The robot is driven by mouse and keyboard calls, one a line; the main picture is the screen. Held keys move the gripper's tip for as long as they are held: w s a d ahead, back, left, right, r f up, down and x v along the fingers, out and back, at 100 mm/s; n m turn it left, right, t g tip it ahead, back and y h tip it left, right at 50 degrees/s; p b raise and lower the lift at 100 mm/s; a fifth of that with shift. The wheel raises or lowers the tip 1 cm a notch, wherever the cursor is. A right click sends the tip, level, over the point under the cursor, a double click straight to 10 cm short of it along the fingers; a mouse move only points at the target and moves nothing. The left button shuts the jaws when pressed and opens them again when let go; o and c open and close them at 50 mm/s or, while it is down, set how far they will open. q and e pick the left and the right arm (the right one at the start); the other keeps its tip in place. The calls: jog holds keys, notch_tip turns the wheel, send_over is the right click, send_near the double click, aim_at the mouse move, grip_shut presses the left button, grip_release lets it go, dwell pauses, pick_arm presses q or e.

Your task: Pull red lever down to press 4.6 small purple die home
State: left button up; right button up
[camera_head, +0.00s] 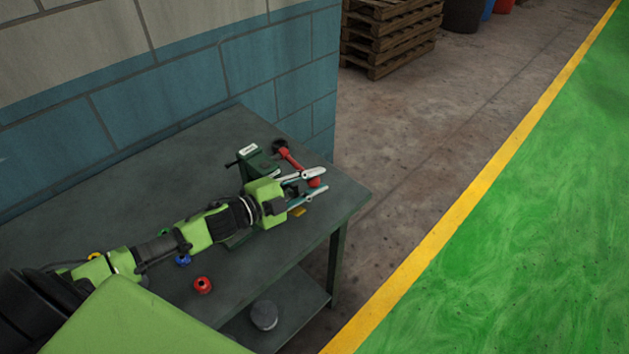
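A dark green press (251,162) with a white label stands near the far edge of the grey table. Its red lever (291,159) slants from a dark pivot down to the right, ending in a red grip. My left gripper (321,180) reaches across in front of the press, its two pale fingers spread apart. The lever's red end shows between the fingers; I cannot tell whether they touch it. I make out no purple die; the gripper and arm hide much of the press's lower part. My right gripper is out of view.
On the table (160,180) are a red ring-like piece (203,285), a blue one (183,260) and a yellow one (95,256) beside my arm. A small yellow piece (298,211) lies below the gripper. A block wall (150,90) stands behind; floor is open right.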

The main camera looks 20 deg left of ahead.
pick_arm(q)
jog(key=o, duration=0.4)
jog(key=shift+f, duration=0.2)
jog(key=shift+r, duration=0.1)
notch_tip(320, 180, up, 10)
jog(key=shift+s, duration=0.1)
dwell(0.5)
